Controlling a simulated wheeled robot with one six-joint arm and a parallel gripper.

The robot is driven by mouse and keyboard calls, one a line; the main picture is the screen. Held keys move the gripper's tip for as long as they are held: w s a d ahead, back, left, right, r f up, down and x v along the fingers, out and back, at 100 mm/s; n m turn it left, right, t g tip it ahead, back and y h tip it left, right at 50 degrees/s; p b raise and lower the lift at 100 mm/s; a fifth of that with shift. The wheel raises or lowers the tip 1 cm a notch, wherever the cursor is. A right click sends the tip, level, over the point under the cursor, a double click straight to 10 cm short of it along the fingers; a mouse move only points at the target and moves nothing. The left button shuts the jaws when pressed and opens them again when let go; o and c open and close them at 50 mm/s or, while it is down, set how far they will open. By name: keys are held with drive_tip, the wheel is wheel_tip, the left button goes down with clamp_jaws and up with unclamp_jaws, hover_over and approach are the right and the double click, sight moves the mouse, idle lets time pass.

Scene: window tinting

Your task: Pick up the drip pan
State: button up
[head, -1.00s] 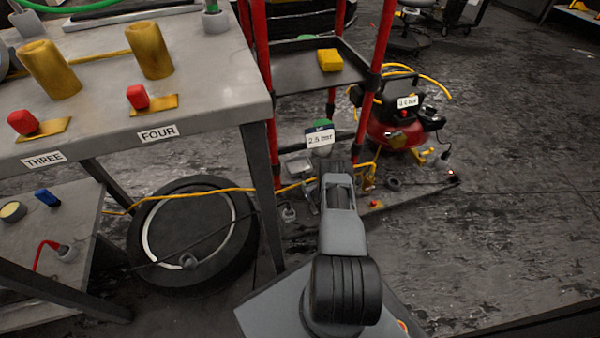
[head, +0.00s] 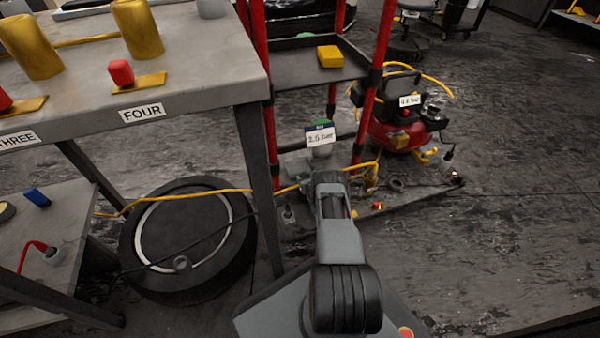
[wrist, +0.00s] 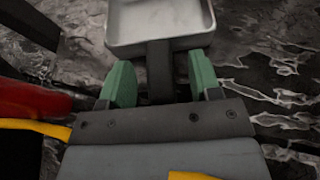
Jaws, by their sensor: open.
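The drip pan (wrist: 160,14) is a shallow light-grey metal tray with a raised rim, at the top of the wrist view. Its far end is cut off by the frame. A dark handle runs from its near side down between the two green fingers of my gripper (wrist: 161,72). The fingers are open, with a gap visible on each side of the handle. In the head view my arm hides the gripper, and the pan is too small and covered to make out clearly.
A red-post rack (head: 270,140) with a yellow block (head: 330,57) stands beside my arm. A workbench (head: 210,70) is at left, with a tyre (head: 135,245) below. A red compressor (head: 385,135) stands behind right. Open floor lies right.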

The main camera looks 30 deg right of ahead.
drive_tip(key=c, duration=1)
drive_tip(key=shift+c, duration=0.2)
